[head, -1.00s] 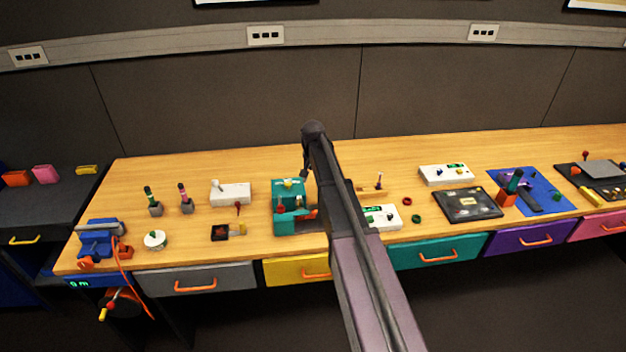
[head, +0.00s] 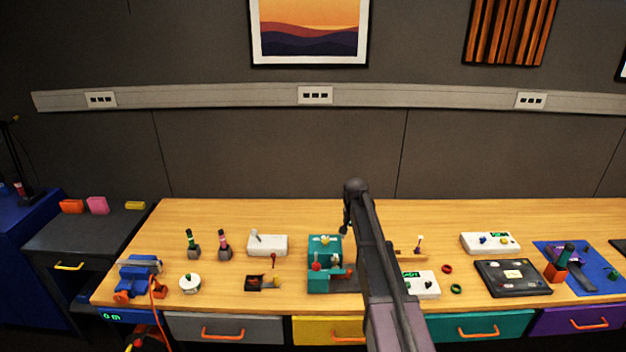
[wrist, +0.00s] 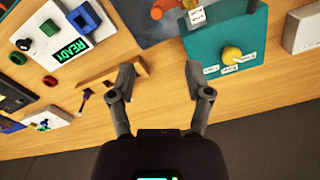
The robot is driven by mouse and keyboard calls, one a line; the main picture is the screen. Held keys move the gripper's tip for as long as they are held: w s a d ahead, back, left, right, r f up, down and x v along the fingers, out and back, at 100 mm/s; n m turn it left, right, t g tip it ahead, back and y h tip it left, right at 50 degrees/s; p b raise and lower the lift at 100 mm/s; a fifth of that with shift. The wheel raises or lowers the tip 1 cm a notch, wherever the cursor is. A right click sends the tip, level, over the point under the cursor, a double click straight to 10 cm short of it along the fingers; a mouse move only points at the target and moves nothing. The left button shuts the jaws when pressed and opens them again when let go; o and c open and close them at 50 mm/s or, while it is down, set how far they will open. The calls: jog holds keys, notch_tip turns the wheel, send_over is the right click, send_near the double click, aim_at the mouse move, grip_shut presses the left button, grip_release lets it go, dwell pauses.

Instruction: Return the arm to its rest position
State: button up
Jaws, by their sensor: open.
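My gripper (wrist: 158,85) is open and empty in the wrist view, with its two dark fingers spread wide above the wooden bench. A teal panel (wrist: 222,30) with a yellow knob (wrist: 232,54) lies beyond the right finger. In the head view my arm (head: 372,250) reaches up over the bench from the bottom. Its upper joint stands near the teal device (head: 325,245). The gripper's fingertips are too small and dark to make out there.
The wooden bench (head: 400,215) holds several panels and tools. A white box with a READY display (wrist: 60,35) is at the upper left of the wrist view. A blue vise (head: 138,272) is at the left end and a dark panel (head: 513,279) at the right. The bench's back strip looks clear.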

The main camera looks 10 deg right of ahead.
jog(key=s+a+n, duration=0.3)
jog(key=s+a, duration=0.1)
jog(key=s, duration=1)
jog(key=s+a+n, duration=0.3)
jog(key=s+a, duration=0.2)
jog(key=s, duration=0.9)
jog(key=shift+s, duration=0.4)
jog(key=shift+d, duration=0.1)
